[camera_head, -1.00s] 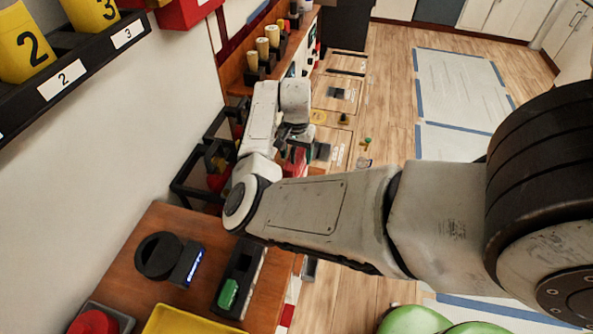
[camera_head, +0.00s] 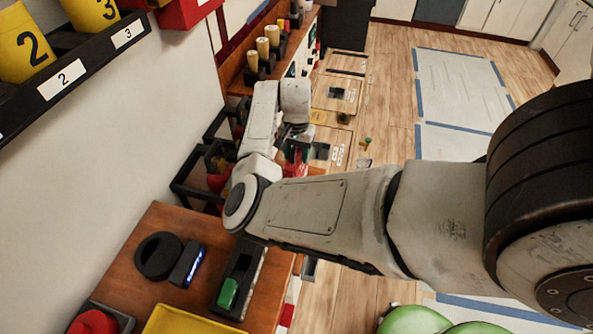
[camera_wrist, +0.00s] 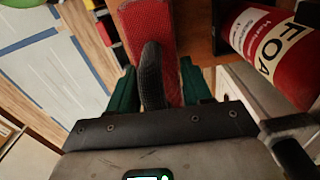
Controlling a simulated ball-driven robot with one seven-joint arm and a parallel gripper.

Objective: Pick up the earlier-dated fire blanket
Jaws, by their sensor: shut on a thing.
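My gripper (camera_wrist: 155,82) is shut, with its green fingers on both sides of a red fire blanket pack (camera_wrist: 150,28) that has a black strap or handle (camera_wrist: 152,75). The pack runs up out of the wrist view at the top, and no date on it can be read. In the head view my gripper (camera_head: 296,138) is beyond the wooden bench, and red shows just below it. A second fire blanket cannot be made out in either view.
A red foam extinguisher (camera_wrist: 268,45) is close on the right in the wrist view. A black rack frame (camera_head: 187,190) stands by the wall. The wooden bench (camera_head: 160,215) holds a black roll (camera_head: 158,257) and a yellow tray (camera_head: 180,322). Open floor (camera_head: 392,95) is to the right.

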